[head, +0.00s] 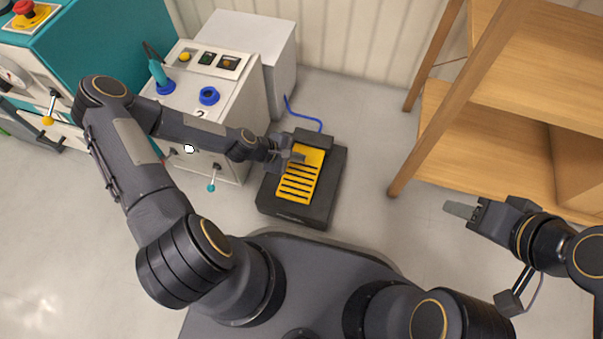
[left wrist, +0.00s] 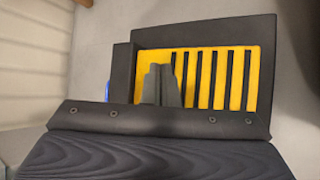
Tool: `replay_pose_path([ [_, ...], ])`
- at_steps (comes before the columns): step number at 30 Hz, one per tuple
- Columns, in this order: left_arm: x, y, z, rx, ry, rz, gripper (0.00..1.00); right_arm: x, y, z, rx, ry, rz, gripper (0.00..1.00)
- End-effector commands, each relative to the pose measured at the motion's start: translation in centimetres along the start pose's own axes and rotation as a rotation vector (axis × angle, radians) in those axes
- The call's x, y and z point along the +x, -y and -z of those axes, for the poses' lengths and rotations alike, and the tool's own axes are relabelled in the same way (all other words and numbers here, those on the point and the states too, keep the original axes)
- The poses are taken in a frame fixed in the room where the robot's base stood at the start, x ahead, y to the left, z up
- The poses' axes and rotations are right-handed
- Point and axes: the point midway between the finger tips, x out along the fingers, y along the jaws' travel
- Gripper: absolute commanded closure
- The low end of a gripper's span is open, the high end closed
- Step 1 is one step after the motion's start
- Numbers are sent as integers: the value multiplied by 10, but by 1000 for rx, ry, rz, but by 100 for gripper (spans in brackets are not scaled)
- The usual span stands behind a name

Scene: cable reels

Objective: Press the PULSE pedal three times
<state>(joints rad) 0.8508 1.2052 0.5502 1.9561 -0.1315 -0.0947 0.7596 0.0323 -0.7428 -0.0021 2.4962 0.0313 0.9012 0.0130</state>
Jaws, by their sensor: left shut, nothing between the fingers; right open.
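The pedal (head: 301,183) is a yellow slotted plate on a black base (head: 332,190) on the floor, in the middle of the head view. No PULSE label is legible on it. My left gripper (head: 299,157) is shut and empty, its fingertips over the pedal's upper part, near the dark block (head: 315,138) at its back. In the left wrist view the shut fingers (left wrist: 158,85) overlap the yellow plate (left wrist: 239,75); I cannot tell whether they touch it. My right gripper (head: 462,210) is open and empty, well to the right of the pedal.
A white cabinet (head: 222,140) with buttons, blue-ringed parts and levers stands left of the pedal, beside a teal machine (head: 95,45). A wooden shelf (head: 450,125) stands at the right. A blue cable (head: 303,116) runs behind the pedal. Floor between pedal and shelf is clear.

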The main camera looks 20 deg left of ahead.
Motion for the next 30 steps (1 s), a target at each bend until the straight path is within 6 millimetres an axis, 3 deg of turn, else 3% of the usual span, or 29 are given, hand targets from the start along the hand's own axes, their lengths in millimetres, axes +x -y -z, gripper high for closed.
replay_pose_path([
  [1,11,8,8,-1,0,0,100,11,-5,-6,0,0,0,54],
  [6,26,19,19,0,0,0,100,26,-12,-13,0,0,0,54],
  [15,38,28,28,-1,1,0,100,19,-9,-10,0,0,0,54],
  [30,40,29,29,1,0,0,100,19,-9,-10,0,0,0,54],
])
